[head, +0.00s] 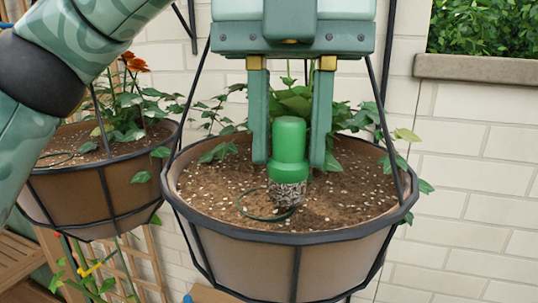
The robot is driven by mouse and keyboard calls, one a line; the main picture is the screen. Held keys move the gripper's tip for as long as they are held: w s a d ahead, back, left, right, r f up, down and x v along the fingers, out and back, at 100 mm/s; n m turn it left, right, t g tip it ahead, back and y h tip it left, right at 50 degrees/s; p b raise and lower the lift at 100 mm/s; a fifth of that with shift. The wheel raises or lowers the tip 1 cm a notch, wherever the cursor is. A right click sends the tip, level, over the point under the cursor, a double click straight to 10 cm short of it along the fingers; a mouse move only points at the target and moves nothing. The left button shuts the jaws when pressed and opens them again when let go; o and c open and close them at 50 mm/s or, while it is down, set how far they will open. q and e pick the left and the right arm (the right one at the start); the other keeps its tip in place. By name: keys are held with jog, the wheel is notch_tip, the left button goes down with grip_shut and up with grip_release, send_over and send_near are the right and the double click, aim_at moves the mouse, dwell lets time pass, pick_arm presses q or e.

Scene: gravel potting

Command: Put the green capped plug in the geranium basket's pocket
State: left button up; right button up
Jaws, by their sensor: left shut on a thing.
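The green capped plug (289,140) is upright, with a smooth green cap and a speckled, gravel-like lower end. My left gripper (291,160) points down and is shut on the plug, one finger on each side of the cap. The plug is over the soil of the middle hanging basket (296,262). A thin dark green ring (240,205) lies on that soil; the plug's lower end is at its right side and hides part of it. A dark patch shows under the plug; I cannot tell whether its tip touches the soil. My right gripper is not in view.
Leafy stems (215,150) grow at the back of the middle basket, behind my gripper. Dark hanger rods (386,110) rise from its rim on both sides. A second basket (85,190) with orange flowers (133,62) hangs at left. A pale brick wall (480,190) stands behind.

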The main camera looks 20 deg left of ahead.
aim_at(268, 168)
pick_arm(q)
jog(key=shift+s+a, duration=0.25)
jog(key=shift+a, duration=0.65)
jog(key=shift+a+f, duration=0.1)
jog(key=shift+f, duration=0.1)
jog(key=f, duration=0.3)
jog(key=shift+w+f, duration=0.1)
jog(key=shift+w, duration=0.1)
jog(key=shift+s, duration=0.1)
jog(key=shift+s, duration=0.1)
jog(key=o, duration=1)
jog(key=shift+f, duration=0.1)
